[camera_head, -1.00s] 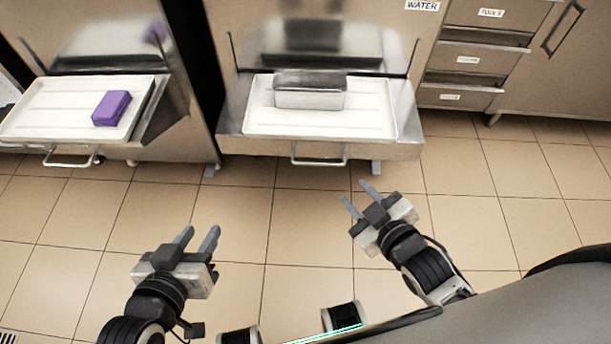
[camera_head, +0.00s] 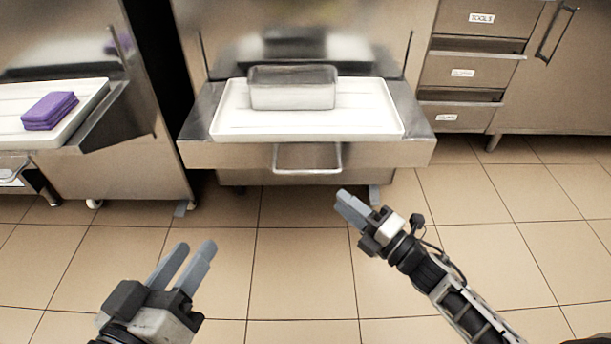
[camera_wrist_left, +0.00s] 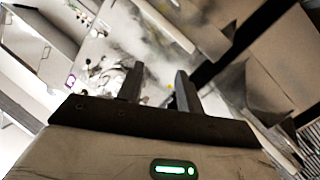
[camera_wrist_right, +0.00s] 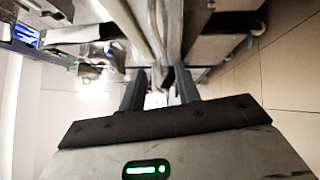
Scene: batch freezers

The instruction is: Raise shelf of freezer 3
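A freezer's front shelf (camera_head: 200,155) sticks out in the middle of the head view, with a metal loop handle (camera_head: 307,172) below its front edge. No freezer number is readable. A white tray (camera_head: 370,120) lies on the shelf and holds a metal pan (camera_head: 292,92). My left gripper (camera_head: 192,250) is open and empty at the lower left, with its fingers apart in the left wrist view (camera_wrist_left: 158,88). My right gripper (camera_head: 350,207) is below and right of the handle, not touching it. Its fingers are apart and empty in the right wrist view (camera_wrist_right: 162,88).
Another shelf on the left bears a white tray (camera_head: 80,110) with a purple block (camera_head: 50,110). Labelled drawers (camera_head: 475,70) stand at the right. The tiled floor (camera_head: 270,260) before the freezer is clear.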

